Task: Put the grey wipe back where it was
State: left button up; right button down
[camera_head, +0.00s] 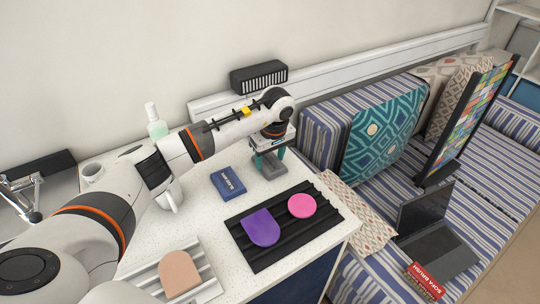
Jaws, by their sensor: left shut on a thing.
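My left gripper (269,158) reaches over the white speckled counter from the left and points down near its far edge. It is shut on the grey wipe (273,171), a small grey block-like piece under its fingers. The fingers partly hide the wipe, and I cannot tell whether it touches the counter. It is just behind the black ribbed tray and right of a blue box. My right gripper is not in view.
The black tray (272,262) holds a purple piece (261,227) and a pink disc (301,206). The blue box (228,183) lies nearby. A pale ribbed tray (207,289) holds a peach piece (180,272). A bottle (156,127) stands behind my arm. A striped sofa (487,174) adjoins the counter.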

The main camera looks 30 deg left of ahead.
aim_at(273, 166)
pick_arm(q)
jog(key=shift+f, duration=0.1)
jog(key=o, duration=1.1)
jog(key=shift+o, duration=0.2)
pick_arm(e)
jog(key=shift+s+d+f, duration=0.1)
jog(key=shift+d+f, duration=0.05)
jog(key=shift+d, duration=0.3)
pick_arm(q)
jog(key=shift+r, duration=0.35)
notch_tip(273, 166, up, 12)
jog(key=s+d+b, duration=0.1)
jog(key=b, duration=0.1)
jog(key=shift+d+f, duration=0.25)
jog(key=shift+d, duration=0.05)
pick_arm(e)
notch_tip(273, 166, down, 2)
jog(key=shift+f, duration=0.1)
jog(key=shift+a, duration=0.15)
